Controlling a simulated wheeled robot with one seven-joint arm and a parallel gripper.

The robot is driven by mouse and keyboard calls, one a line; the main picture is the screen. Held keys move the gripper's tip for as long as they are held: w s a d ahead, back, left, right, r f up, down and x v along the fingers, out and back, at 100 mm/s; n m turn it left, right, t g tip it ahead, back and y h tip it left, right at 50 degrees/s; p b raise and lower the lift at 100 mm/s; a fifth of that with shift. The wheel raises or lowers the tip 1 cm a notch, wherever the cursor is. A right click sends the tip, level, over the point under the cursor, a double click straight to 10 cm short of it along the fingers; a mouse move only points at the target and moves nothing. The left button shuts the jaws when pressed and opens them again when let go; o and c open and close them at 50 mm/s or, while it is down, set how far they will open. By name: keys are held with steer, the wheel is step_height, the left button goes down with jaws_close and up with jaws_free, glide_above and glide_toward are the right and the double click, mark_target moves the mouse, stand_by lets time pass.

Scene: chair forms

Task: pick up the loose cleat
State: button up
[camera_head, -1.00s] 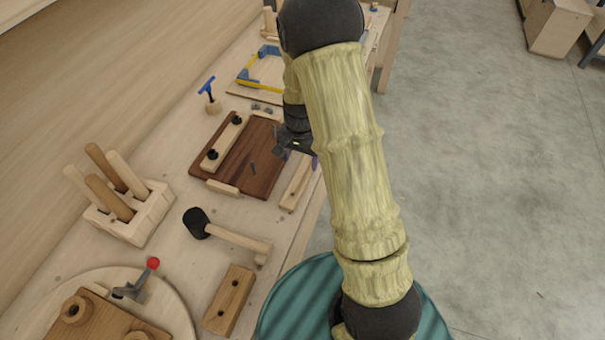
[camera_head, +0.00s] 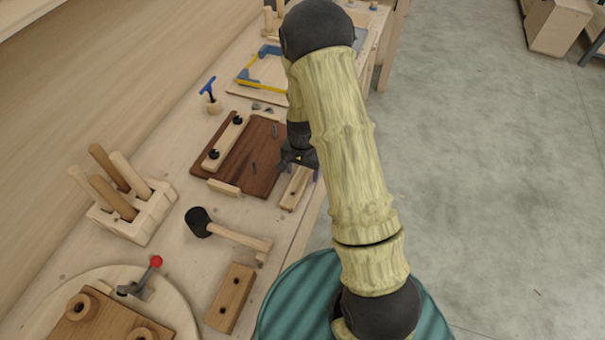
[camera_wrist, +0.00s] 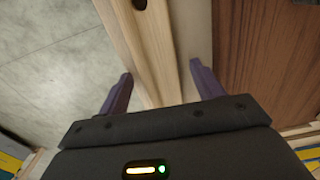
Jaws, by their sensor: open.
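The loose cleat (camera_head: 295,188), a pale wooden bar with a hole near its end, lies along the right side of the dark brown board (camera_head: 257,185), close to the bench's front edge. My gripper (camera_head: 298,164) is over its far end and hides that part in the head view. In the wrist view the cleat (camera_wrist: 150,40) runs up between the two purple fingers of my open gripper (camera_wrist: 161,70), one finger to each side. Whether the fingers touch the cleat or reach down beside it, I cannot tell.
Another cleat (camera_head: 226,143) with black knobs lies on the board's left side. A small wooden block (camera_head: 224,188) sits at its near edge. A mallet (camera_head: 228,230), a two-holed block (camera_head: 230,298) and a handle rack (camera_head: 133,218) stand nearer. Open floor (camera_head: 470,180) lies right of the bench.

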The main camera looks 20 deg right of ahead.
mark_target(302, 173)
steer(key=shift+c, duration=0.3)
steer(key=c, duration=1.1)
step_height(302, 173, up, 10)
steer(key=shift+r+b, duration=0.1)
steer(key=shift+b, duration=0.7)
